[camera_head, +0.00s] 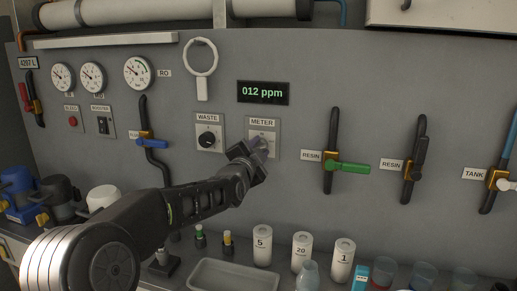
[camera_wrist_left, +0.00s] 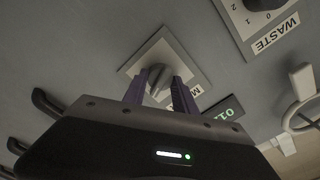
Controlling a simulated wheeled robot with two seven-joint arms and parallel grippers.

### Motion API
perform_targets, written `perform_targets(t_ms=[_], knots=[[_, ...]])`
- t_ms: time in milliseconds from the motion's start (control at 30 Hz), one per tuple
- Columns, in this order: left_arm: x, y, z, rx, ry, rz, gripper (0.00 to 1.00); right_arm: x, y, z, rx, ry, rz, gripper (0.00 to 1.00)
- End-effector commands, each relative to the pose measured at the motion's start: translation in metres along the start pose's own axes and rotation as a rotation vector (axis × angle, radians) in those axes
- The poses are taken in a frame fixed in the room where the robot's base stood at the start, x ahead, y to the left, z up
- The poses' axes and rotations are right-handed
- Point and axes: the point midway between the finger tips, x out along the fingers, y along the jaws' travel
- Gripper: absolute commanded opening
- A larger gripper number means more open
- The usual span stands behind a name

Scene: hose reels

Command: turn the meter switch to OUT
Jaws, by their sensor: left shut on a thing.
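The meter switch plate (camera_head: 263,128), labelled METER, is on the grey wall panel, right of the WASTE knob (camera_head: 207,139). My left gripper (camera_head: 259,148) reaches up to the plate from the lower left and covers most of the switch. In the left wrist view, the two purple fingers of my left gripper (camera_wrist_left: 161,92) are closed around the light grey switch knob (camera_wrist_left: 160,82) on its pale plate (camera_wrist_left: 188,68). The knob's position against its markings cannot be read. My right gripper does not show.
A display (camera_head: 263,93) reads 012 ppm above the meter plate. A green-handled RESIN valve (camera_head: 347,167) is to the right, and a blue-handled valve (camera_head: 152,142) is to the left. Below, white numbered bottles (camera_head: 301,252) and a grey tray (camera_head: 232,276) stand on the counter.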

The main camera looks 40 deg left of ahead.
Motion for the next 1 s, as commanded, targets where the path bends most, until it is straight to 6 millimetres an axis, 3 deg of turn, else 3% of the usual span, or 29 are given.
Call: perform_targets(t_ms=[433,467,700,1000], knots=[[0.0000,0.0009,0.0002,0.015,0.000,0.002,0.00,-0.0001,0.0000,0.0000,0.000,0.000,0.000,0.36],[0.0000,0.0010,0.0002,0.014,0.000,0.002,0.36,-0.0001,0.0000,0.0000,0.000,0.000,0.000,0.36],[0.0000,0.0006,0.0001,0.013,0.000,0.001,0.55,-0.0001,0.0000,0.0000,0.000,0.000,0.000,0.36],[-0.0016,0.0001,0.0000,0.012,0.000,0.000,0.55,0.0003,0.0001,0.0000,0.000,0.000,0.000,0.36]])
